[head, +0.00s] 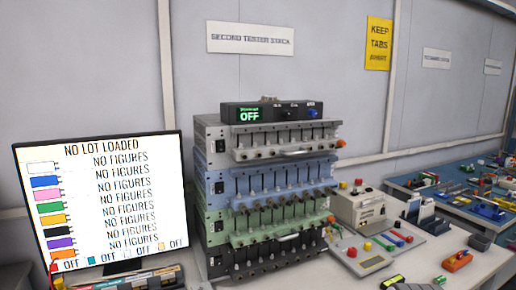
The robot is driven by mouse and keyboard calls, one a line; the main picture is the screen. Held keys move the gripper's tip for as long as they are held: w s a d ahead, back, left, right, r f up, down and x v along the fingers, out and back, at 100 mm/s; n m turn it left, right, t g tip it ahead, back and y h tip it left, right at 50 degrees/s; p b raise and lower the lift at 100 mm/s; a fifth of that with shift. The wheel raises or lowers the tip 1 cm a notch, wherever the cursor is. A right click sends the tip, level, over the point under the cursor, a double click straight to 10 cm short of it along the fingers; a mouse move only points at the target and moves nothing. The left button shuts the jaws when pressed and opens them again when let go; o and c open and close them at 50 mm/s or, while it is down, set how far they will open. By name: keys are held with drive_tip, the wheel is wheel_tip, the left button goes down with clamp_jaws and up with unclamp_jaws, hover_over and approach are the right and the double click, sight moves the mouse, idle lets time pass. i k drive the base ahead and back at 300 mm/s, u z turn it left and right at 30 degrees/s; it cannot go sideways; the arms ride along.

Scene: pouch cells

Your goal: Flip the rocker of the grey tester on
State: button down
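The grey tester (210,132) is the top unit of a stack of testers, seen in the head view left of centre. Its front carries a row of cell clamps on a light grey ledge (285,153). A small dark rocker (220,146) sits at the left of its front panel; its position is too small to tell. A black box (270,112) on top of the grey tester has a green display reading OFF. My gripper is not in view.
Below the grey tester are a blue tester (217,178), a green tester (216,213) and a black tester (218,255). A monitor (105,200) reading "NO LOT LOADED" stands close at the left. A beige box (358,207) and small bench items are at the right.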

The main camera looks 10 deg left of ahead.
sight(220, 144)
drive_tip(key=z, duration=0.05)
drive_tip(key=k, duration=0.8)
drive_tip(key=u, duration=0.7)
drive_tip(key=i, duration=1)
drive_tip(key=u, duration=0.05)
